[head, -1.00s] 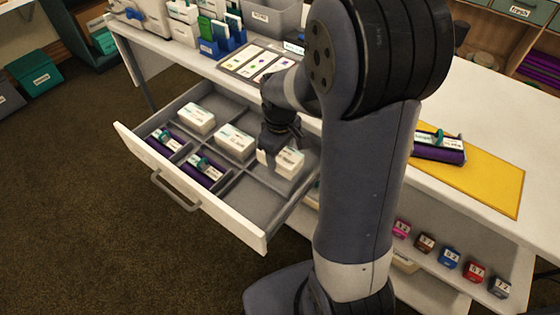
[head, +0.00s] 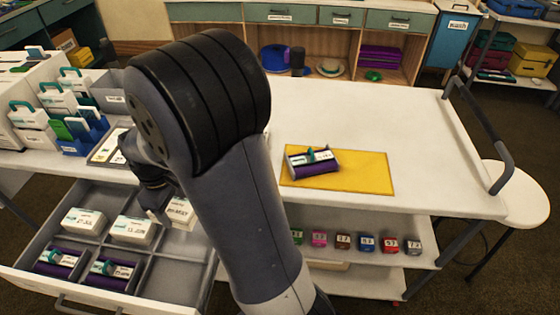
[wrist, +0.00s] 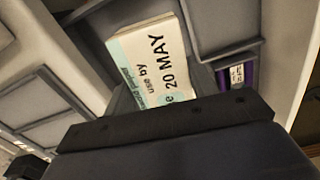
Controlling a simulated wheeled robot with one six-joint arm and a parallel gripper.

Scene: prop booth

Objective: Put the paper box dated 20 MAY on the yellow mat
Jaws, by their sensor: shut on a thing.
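The white paper box reads "use by 20 MAY" in the wrist view (wrist: 155,62), between the fingers of my gripper (wrist: 160,95). In the head view the box (head: 181,211) shows at the open drawer's back right, partly hidden by my arm. My gripper (head: 163,208) is shut on it there. I cannot tell whether the box is clear of the drawer floor. The yellow mat (head: 360,176) lies on the white counter, right of my arm. A purple box with a white label and teal top (head: 313,161) lies on the mat's left part.
The drawer holds other white boxes (head: 132,230) (head: 83,221) and purple ones (head: 110,271) (head: 60,262). Cards, blue holders (head: 85,140) and grey bins stand at the counter's left. Small coloured boxes (head: 365,244) line a shelf below. The mat's right part is bare.

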